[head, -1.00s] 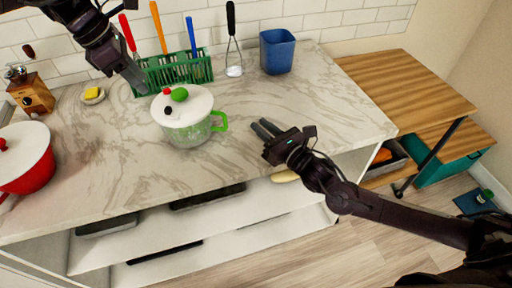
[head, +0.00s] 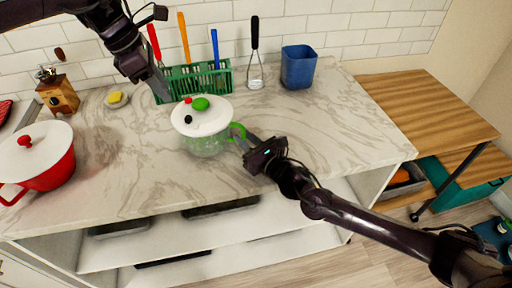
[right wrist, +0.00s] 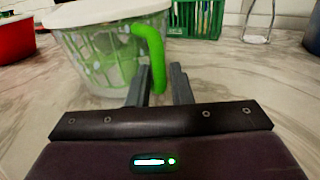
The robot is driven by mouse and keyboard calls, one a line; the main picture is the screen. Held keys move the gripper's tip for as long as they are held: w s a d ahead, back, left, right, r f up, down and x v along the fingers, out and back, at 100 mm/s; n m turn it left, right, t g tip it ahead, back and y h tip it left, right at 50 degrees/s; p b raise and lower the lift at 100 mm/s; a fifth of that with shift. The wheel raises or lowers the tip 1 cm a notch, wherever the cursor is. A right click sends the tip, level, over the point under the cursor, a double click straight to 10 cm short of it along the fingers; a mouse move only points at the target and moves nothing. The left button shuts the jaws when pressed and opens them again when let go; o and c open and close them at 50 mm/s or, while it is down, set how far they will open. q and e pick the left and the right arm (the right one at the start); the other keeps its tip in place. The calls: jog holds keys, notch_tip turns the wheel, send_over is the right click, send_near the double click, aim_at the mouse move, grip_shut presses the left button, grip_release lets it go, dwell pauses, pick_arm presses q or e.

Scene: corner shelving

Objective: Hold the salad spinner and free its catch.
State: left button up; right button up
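The salad spinner (head: 208,143) stands upright on the marble counter, with a clear bowl, a white lid (head: 190,124) and a green side handle (head: 238,130). The lid carries a green knob (head: 201,104), a red button (head: 188,100) and a black button (head: 188,119); which one is the catch I cannot tell. My right gripper (head: 243,143) is at the handle. In the right wrist view its fingers (right wrist: 160,88) are apart, with the handle's lower end (right wrist: 157,75) between or just beyond them. My left gripper (head: 161,88) hovers behind and left of the lid, its finger gap unclear.
A green rack (head: 200,80) with utensils stands against the tiled wall behind the spinner. The front counter is clear.

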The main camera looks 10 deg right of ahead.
jog(key=shift+w+a, duration=0.25)
jog(key=shift+w, duration=0.25)
grip_shut()
jog(key=shift+o, duration=1.1)
grip_release()
grip_shut()
